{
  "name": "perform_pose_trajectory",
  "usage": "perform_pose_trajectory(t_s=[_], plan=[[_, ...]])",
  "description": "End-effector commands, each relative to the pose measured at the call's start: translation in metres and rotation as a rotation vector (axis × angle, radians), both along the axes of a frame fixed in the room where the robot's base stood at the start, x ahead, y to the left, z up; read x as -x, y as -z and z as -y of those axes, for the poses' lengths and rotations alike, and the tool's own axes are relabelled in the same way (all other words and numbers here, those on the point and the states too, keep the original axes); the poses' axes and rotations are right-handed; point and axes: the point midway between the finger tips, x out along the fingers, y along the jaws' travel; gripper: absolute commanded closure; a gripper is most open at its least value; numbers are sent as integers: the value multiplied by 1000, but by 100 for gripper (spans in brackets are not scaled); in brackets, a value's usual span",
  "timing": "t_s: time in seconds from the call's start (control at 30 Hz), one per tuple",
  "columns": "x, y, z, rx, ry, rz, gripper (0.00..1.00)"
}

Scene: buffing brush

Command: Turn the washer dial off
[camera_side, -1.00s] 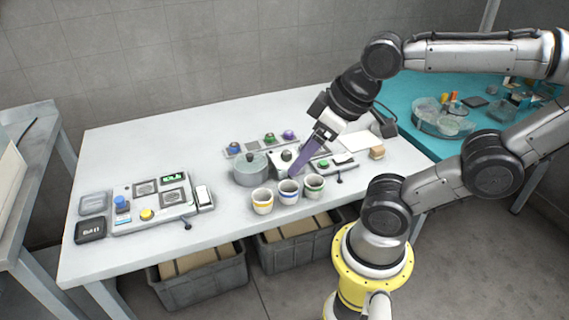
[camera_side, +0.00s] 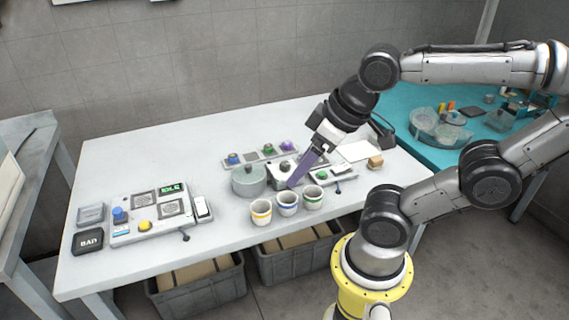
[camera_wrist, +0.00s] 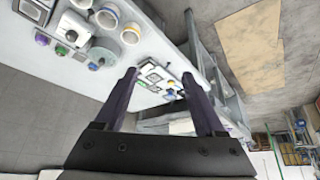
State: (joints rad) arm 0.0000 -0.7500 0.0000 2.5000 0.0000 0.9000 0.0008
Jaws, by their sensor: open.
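No label marks the washer dial clearly. A white box with a dark round knob (camera_side: 285,167) stands mid-table in the side view, beside a lidded grey pot (camera_side: 249,181). The box also shows at upper left in the wrist view (camera_wrist: 72,35). My gripper (camera_side: 292,184) has purple fingers and points down in front of the box, above the cups; contact cannot be told. In the wrist view my gripper (camera_wrist: 159,75) is open and empty, its fingers apart. A control panel (camera_side: 155,226) at the left has a green display (camera_side: 171,188) reading IDLE, plus blue and yellow buttons.
A blue-rimmed cup (camera_side: 287,203) stands between two others in front of the box. A strip with coloured knobs (camera_side: 251,158) lies behind. A small wooden block (camera_side: 375,162) is at right. Grey bins (camera_side: 198,291) sit below. The table between pot and panel is clear.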

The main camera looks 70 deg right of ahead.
Motion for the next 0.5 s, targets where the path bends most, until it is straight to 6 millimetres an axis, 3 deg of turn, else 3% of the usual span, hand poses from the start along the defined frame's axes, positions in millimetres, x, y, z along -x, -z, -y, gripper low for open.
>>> perform_pose_trajectory(t_s=[0.17, 0.27, 0.5], plan=[[1, -1, 0, -36, 67, -3, 29], [-7, -16, 0, -87, 159, 18, 29], [-58, -46, 21, -207, 497, -27, 29]])
